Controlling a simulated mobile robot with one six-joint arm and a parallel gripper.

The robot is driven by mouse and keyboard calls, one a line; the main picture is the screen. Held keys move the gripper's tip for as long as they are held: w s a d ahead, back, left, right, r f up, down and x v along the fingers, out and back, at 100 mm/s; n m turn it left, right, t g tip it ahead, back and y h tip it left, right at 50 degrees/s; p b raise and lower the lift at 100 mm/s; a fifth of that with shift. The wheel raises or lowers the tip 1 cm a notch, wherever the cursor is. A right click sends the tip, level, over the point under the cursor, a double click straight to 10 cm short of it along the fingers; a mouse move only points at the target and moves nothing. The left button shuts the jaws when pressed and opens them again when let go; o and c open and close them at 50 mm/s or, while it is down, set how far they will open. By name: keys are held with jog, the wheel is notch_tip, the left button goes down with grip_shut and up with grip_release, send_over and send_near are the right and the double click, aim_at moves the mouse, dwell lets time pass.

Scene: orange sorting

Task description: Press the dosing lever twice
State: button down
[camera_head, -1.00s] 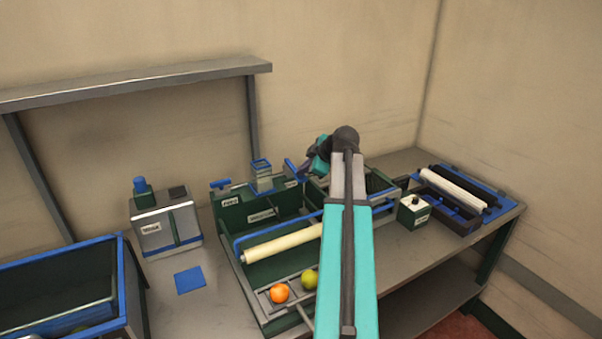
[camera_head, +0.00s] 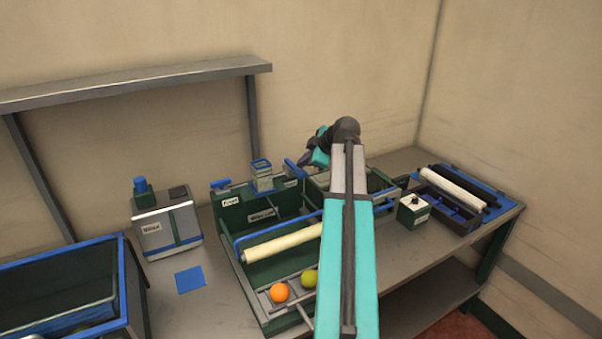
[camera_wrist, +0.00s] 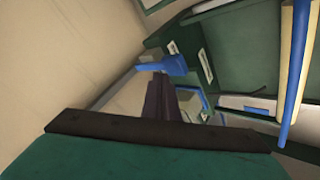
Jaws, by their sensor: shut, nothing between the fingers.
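A blue lever handle (camera_head: 291,168) stands at the back of the green machine, just left of my gripper (camera_head: 303,161). Another blue handle (camera_head: 220,183) sits at the machine's back left corner. I cannot read which label names the dosing lever. My gripper is shut and empty, its dark fingers close to the nearer handle; I cannot tell if they touch it. In the wrist view, the dark fingers (camera_wrist: 170,98) point toward a blue handle (camera_wrist: 165,65) beside a green labelled wall; which handle this is, I cannot tell.
A clear blue-rimmed hopper (camera_head: 262,176) rises between the handles. A cream roller (camera_head: 283,243), an orange (camera_head: 279,292) and a green fruit (camera_head: 310,278) lie in front. A grey box (camera_head: 166,228) stands left, a small switch box (camera_head: 413,211) right. The wall is close behind.

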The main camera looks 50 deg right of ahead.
jog(key=shift+r, duration=0.1)
jog(key=shift+r+p, duration=0.8)
jog(key=shift+r, duration=1.6)
jog(key=shift+s, duration=0.1)
dwell(1.1)
